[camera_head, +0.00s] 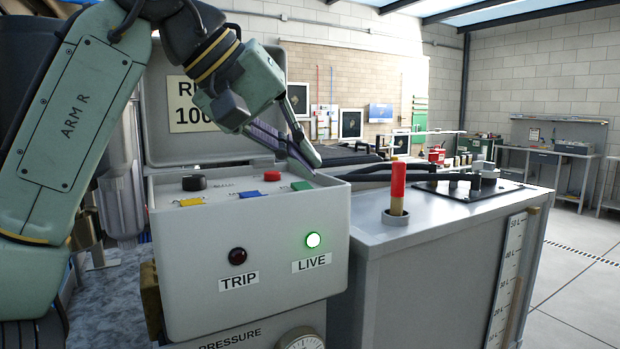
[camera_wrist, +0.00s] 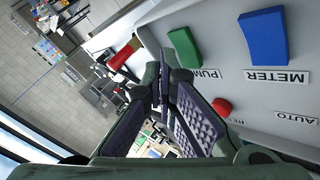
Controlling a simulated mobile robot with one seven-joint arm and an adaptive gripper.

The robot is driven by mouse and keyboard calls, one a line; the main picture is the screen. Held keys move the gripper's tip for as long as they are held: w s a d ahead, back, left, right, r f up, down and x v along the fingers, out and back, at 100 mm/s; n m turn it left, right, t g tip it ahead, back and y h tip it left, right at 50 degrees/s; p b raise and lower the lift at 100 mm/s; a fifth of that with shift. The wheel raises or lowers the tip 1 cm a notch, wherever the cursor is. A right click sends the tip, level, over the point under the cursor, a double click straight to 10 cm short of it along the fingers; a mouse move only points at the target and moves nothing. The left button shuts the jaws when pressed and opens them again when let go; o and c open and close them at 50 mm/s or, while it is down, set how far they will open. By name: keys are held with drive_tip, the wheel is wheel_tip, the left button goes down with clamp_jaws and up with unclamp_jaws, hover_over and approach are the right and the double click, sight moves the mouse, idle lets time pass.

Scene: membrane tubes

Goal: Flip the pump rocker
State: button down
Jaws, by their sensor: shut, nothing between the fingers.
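The pump rocker is a small green block on the top face of a grey control box, at its right end in the head view (camera_head: 301,186). In the wrist view the green rocker (camera_wrist: 185,47) sits beside a PUMP label. My gripper (camera_head: 314,166) is shut and empty, fingertips pointing down just above and behind the rocker. In the wrist view the fingertips (camera_wrist: 163,72) are close to the rocker, just left of and below it. I cannot tell whether they touch it, or which way it is tilted.
A blue METER rocker (camera_wrist: 263,38), a red button (camera_wrist: 222,107), a yellow rocker (camera_head: 191,202) and a black knob (camera_head: 194,183) share the panel. The LIVE lamp (camera_head: 313,240) glows green; the TRIP lamp (camera_head: 237,256) is dark. A red-topped post (camera_head: 398,180) stands on the right cabinet.

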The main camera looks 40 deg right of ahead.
sight(302, 187)
drive_tip(key=shift+r, duration=0.1)
drive_tip(key=shift+w+r+p, duration=0.15)
drive_tip(key=shift+r+p, duration=0.45)
drive_tip(key=shift+r, duration=0.85)
drive_tip(key=shift+w+r, duration=0.15)
drive_tip(key=shift+r, duration=0.85)
